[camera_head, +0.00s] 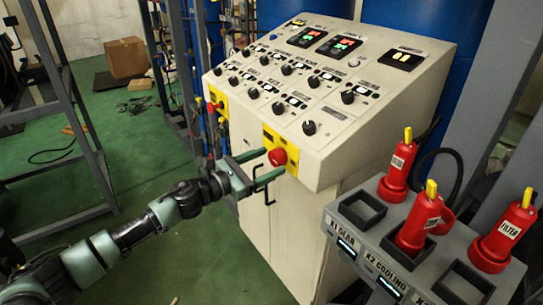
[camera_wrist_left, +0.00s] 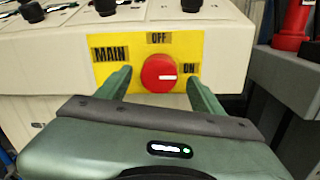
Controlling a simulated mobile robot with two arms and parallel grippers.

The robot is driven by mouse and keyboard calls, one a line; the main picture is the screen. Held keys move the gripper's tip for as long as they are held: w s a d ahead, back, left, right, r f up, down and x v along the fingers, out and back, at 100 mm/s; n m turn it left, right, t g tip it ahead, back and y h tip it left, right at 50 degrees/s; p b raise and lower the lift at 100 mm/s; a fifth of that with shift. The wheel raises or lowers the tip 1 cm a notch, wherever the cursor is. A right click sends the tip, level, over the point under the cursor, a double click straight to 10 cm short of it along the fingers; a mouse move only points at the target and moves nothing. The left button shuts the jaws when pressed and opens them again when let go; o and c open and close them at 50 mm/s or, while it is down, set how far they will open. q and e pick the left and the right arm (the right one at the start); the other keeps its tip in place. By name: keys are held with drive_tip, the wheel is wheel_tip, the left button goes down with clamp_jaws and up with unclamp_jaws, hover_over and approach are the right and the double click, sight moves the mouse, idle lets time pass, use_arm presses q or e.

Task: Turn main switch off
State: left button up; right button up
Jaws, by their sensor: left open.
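The main switch (camera_head: 277,157) is a red round knob on a yellow plate on the front edge of the control console (camera_head: 330,180). In the left wrist view the knob (camera_wrist_left: 159,73) has a white mark pointing right, toward the "ON" label (camera_wrist_left: 190,69). The "OFF" label (camera_wrist_left: 159,38) is above the knob and "MAIN" is to its left. My left gripper (camera_head: 262,166) is open, its green fingers on either side of the knob. I cannot tell whether they touch it. The right gripper is not in view.
The console top carries several black knobs and lit displays. A grey box (camera_head: 400,262) with several red plugs (camera_head: 420,222) stands at the right, close to the console. A metal frame (camera_head: 80,120) stands at the left. Green floor (camera_head: 130,150) is open between them. A cardboard box (camera_head: 126,57) lies behind.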

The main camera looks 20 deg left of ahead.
use_arm(q)
drive_tip(key=shift+w+d, duration=0.3)
drive_tip(key=shift+w, duration=0.2)
drive_tip(key=shift+w+d, duration=0.1)
drive_tip(key=shift+w, duration=0.1)
drive_tip(key=c, duration=1.4)
drive_tip(key=shift+o, duration=0.2)
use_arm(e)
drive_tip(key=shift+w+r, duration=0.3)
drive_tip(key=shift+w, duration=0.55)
